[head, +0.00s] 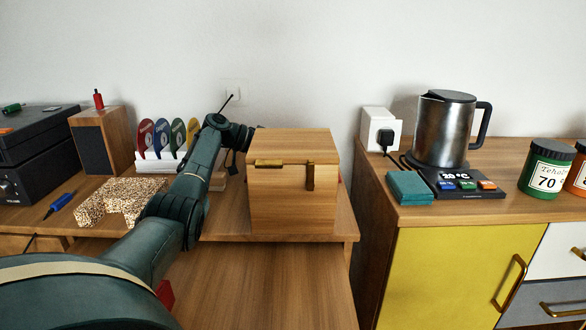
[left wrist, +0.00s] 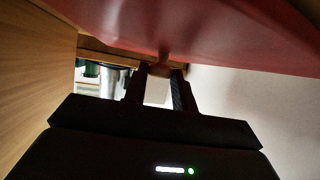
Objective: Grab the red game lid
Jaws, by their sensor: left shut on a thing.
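The red game lid (left wrist: 225,25) fills the top of the left wrist view as a broad red surface with a small knob-like part on its near edge. My left gripper (left wrist: 160,78) is shut on that part, with a dark finger on each side. In the head view my left arm reaches in from the left and ends behind the wooden box (head: 290,200), which hides the gripper and most of what it holds. A thin red sliver (head: 341,180) shows at the box's right side; I cannot tell if it is the lid. My right gripper is not in view.
A wooden speaker (head: 103,140), a rack of coloured discs (head: 165,165), a speckled block (head: 120,197) and a blue screwdriver (head: 60,203) stand left. A kettle (head: 443,130) stands on the right cabinet. A gap separates the desk and cabinet.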

